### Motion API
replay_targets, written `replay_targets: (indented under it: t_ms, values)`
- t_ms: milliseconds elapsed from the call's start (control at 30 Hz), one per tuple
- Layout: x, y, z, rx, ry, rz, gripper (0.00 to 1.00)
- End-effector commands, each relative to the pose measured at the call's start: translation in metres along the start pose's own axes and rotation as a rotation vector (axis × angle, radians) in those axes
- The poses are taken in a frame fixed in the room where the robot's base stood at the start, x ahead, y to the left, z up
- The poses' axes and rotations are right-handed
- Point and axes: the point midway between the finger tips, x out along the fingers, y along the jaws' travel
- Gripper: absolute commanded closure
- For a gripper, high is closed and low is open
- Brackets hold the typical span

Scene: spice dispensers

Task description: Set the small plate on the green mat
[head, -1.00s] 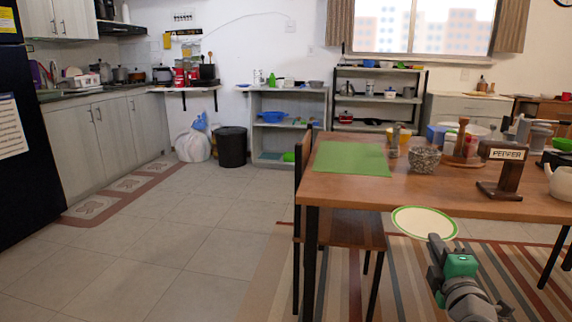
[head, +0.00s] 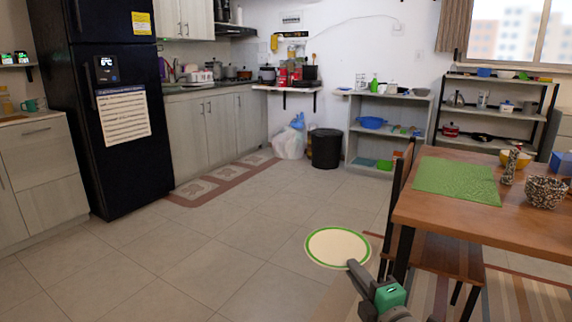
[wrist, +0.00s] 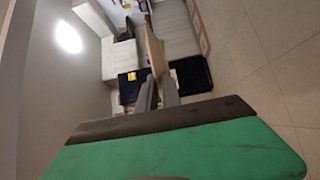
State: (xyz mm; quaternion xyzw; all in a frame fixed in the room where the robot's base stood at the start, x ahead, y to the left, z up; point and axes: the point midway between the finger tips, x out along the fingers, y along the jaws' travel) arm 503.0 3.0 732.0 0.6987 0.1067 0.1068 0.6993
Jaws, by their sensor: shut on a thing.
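The small plate (head: 338,247) is cream with a green rim. In the head view it is held out over the floor, left of the table. My gripper (head: 355,266) is shut on the near edge of the plate. In the wrist view the plate (wrist: 155,50) shows edge-on between the two grey fingers (wrist: 158,92). The green mat (head: 458,180) lies flat on the left end of the wooden table, to the right of the plate and farther off. The top of the mat is bare.
A wooden chair (head: 450,250) stands at the table's (head: 430,215) left end, its back rising beside the mat. A spice grinder (head: 511,165) and a speckled bowl (head: 545,190) stand just right of the mat. The tiled floor (head: 210,250) to the left is clear.

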Motion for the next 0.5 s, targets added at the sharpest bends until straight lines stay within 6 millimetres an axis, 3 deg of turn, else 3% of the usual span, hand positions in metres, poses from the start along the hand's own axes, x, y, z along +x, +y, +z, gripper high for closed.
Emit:
replay_targets:
  t_ms: [33,267,500]
  values:
    - [0.001,0.014,0.001,0.001,0.0,0.001,1.0]
    - [0.005,0.047,0.004,0.001,0.002,0.002,1.0]
    - [0.012,0.106,0.007,0.001,0.005,0.003,1.0]
